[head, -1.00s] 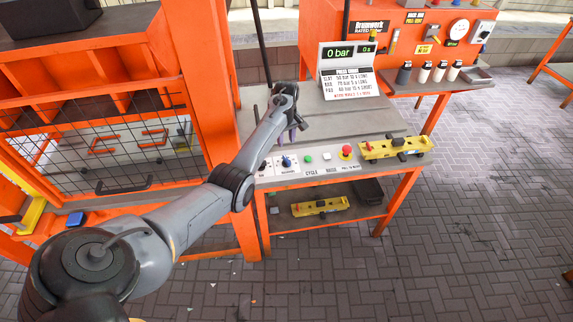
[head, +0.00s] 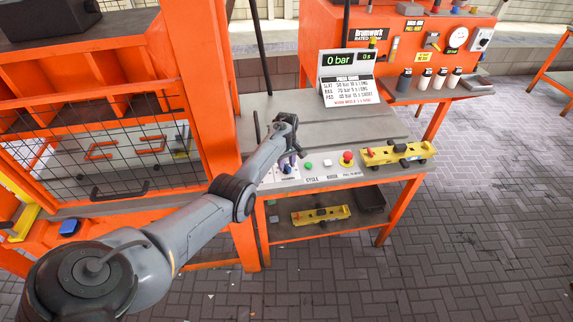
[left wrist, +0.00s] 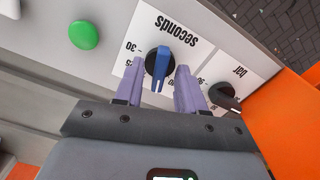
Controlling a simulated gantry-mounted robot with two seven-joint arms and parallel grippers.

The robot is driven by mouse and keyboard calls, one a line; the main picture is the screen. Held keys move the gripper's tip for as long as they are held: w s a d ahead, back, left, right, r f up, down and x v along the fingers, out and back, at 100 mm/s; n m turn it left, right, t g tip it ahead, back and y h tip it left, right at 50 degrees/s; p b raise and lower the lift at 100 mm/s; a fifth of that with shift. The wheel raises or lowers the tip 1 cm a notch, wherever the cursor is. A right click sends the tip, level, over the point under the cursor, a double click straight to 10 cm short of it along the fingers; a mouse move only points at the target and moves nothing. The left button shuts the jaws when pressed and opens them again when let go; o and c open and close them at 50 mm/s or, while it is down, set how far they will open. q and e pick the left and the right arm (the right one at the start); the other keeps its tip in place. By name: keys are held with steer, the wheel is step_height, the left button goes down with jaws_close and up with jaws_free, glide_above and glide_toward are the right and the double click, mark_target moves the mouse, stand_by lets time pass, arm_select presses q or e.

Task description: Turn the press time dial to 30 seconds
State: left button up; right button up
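The press time dial (left wrist: 160,68) is a blue bar knob on a black base, on a white plate marked "seconds", seen upside down in the left wrist view. A "30" mark (left wrist: 133,46) shows left of the knob. The blue bar stands nearly upright in that view, with a pale line at its lower end. My left gripper (left wrist: 160,76) is open, with one purple finger on each side of the knob. I cannot tell whether they touch it. In the head view the gripper (head: 292,157) is over the panel's left end and partly hides the dial. My right gripper is not in view.
A black "bar" dial (left wrist: 224,96) sits right of the fingers. A green button (left wrist: 84,35) is on the other side. The display (head: 350,59) reads 0 bar, 0 s.

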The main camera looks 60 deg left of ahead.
arm_select(q)
jaws_close()
